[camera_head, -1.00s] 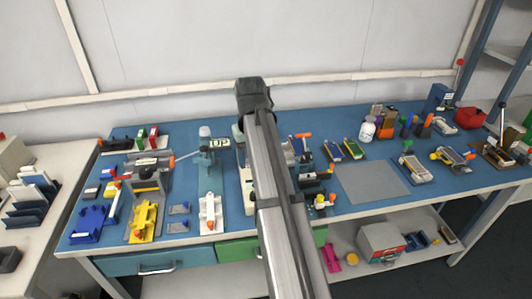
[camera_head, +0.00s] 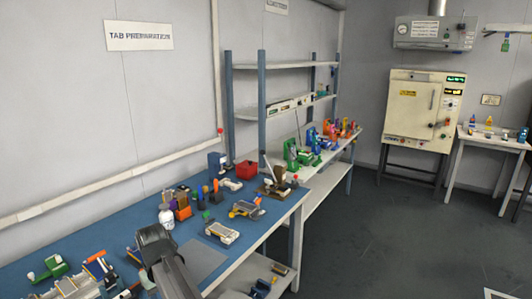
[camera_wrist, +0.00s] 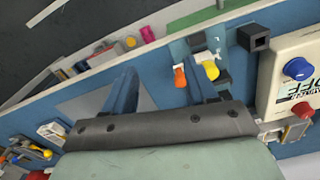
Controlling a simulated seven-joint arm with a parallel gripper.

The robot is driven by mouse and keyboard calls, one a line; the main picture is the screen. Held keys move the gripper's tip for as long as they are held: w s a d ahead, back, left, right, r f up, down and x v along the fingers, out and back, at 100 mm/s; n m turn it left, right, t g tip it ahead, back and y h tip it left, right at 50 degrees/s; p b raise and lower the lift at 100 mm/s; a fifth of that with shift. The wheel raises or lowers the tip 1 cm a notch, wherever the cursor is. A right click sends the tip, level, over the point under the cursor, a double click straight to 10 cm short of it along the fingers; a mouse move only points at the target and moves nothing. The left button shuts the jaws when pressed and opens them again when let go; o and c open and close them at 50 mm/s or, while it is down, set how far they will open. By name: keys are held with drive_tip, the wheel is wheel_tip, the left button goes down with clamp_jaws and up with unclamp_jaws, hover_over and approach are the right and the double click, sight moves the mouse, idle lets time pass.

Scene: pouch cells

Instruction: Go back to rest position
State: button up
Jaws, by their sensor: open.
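My gripper (camera_wrist: 160,90) shows in the wrist view with its two blue fingers spread apart and nothing between them. It is above the blue bench, over the edge of a grey mat. In the head view my dark arm reaches in at the bottom, over the blue bench (camera_head: 50,254) and left of the grey mat (camera_head: 200,262); the fingers are hidden there.
Near the fingers in the wrist view are an orange knob (camera_wrist: 180,76), a yellow knob (camera_wrist: 211,70) and a cream device (camera_wrist: 296,75) with blue and red knobs.

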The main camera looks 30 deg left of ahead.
drive_tip(key=w+d+f+m, duration=0.2)
drive_tip(key=w+d+f, duration=0.3)
drive_tip(key=w+d, duration=0.35)
drive_tip(key=w+d+f+m, duration=0.2)
drive_tip(key=w+d+f, duration=0.2)
drive_tip(key=w+d, duration=0.5)
drive_tip(key=w+d+f+m, duration=0.2)
drive_tip(key=w+d+f, duration=0.3)
drive_tip(key=w+d, duration=0.4)
drive_tip(key=w+d+f+m, duration=0.1)
drive_tip(key=d+f+m, duration=0.15)
drive_tip(key=d, duration=0.95)
drive_tip(key=w+d+f+m, duration=0.15)
drive_tip(key=d+f, duration=0.25)
drive_tip(key=d, duration=0.8)
drive_tip(key=d+f+m, duration=0.3)
drive_tip(key=d+f, duration=0.1)
drive_tip(key=d, duration=0.8)
drive_tip(key=s+d+f+m, duration=0.2)
drive_tip(key=s+d+m, duration=0.15)
drive_tip(key=d, duration=0.75)
drive_tip(key=s+f+g, duration=0.3)
drive_tip(key=s+f, duration=0.7)
drive_tip(key=s, duration=0.5)
drive_tip(key=s+f+g, duration=0.3)
drive_tip(key=s+f, duration=0.7)
drive_tip(key=s, duration=0.5)
drive_tip(key=shift+a+f+n+g, duration=0.25)
drive_tip(key=shift+f+n+g, duration=0.15)
drive_tip(key=shift+n, duration=0.05)
